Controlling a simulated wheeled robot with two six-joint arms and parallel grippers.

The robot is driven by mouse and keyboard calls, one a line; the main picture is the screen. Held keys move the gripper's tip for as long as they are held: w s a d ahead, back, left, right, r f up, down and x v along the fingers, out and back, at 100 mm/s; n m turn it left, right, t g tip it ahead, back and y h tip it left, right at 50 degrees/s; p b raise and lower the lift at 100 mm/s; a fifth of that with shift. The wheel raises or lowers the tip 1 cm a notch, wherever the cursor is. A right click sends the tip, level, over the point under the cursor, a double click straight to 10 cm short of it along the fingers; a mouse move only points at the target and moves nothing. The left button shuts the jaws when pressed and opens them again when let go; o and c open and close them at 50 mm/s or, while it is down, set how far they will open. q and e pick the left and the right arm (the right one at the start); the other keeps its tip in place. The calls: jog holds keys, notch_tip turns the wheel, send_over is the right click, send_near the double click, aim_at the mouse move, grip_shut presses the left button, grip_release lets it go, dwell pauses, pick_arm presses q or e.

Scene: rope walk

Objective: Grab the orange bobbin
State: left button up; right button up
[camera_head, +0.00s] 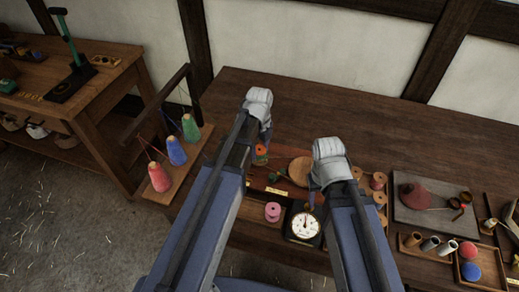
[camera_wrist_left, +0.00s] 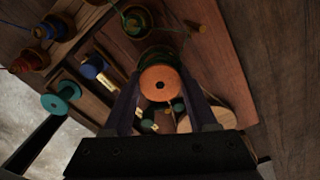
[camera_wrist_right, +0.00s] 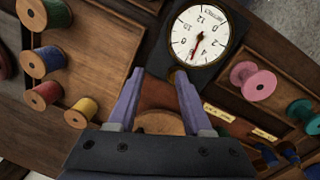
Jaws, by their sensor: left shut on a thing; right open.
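The orange bobbin (camera_wrist_left: 160,84) sits between the fingers of my left gripper (camera_wrist_left: 163,98) in the left wrist view, its round holed end facing the camera. The left gripper is shut on it. In the head view only a small orange patch of the bobbin (camera_head: 261,150) shows beside my left arm. I cannot tell how far it is off the surface. My right gripper (camera_wrist_right: 158,88) is open and empty, above the bench near a dial scale and a round wooden disc (camera_wrist_right: 160,122).
The dial scale (camera_head: 304,225) and a pink bobbin (camera_head: 272,212) are near the bench front. Wooden-ended spools (camera_head: 378,181) stand right of my right arm. Cone spools (camera_head: 176,150) stand on a rack at left. The rear bench (camera_head: 330,100) is clear.

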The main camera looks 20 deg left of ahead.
pick_arm(q)
jog(key=shift+c, duration=0.4)
notch_tip(320, 180, up, 8)
jog(key=p, duration=0.8)
jog(key=shift+r, duration=0.1)
pick_arm(e)
notch_tip(320, 180, up, 8)
